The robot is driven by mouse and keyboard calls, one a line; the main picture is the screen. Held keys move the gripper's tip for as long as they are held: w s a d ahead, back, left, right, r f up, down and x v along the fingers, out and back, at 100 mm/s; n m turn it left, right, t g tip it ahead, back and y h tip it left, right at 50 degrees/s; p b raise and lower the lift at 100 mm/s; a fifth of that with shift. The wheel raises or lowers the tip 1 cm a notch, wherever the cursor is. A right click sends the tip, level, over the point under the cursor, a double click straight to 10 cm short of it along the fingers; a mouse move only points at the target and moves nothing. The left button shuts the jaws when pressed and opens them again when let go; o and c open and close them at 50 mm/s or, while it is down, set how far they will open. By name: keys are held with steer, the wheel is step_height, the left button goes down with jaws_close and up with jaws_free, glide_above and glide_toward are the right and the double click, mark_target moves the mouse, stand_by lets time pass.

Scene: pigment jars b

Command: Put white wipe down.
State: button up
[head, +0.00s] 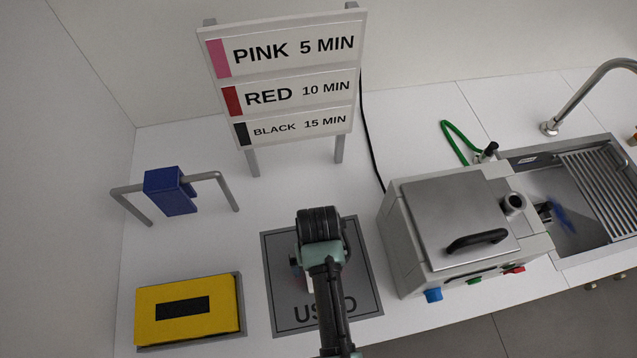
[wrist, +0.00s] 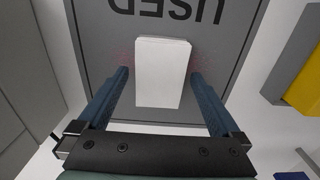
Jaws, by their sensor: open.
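The white wipe (wrist: 163,72) is a plain white block-like pad. In the wrist view it appears to lie flat on the grey mat marked USED (wrist: 230,45), just by the lettering. My gripper (wrist: 159,75) is open, with one blue finger on each side of the wipe and a visible gap at both sides. In the head view the grey mat (head: 363,300) lies at the front middle of the counter. My arm stands over it and hides nearly all of the wipe and part of the lettering. Faint reddish marks show on the mat beside the wipe.
A yellow pad (head: 160,327) on a grey base lies left of the mat. A blue item (head: 165,190) hangs on a grey rail behind it. A time sign (head: 290,80) stands behind.

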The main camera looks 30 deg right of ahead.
step_height(320, 180, up, 11)
stand_by(0.3)
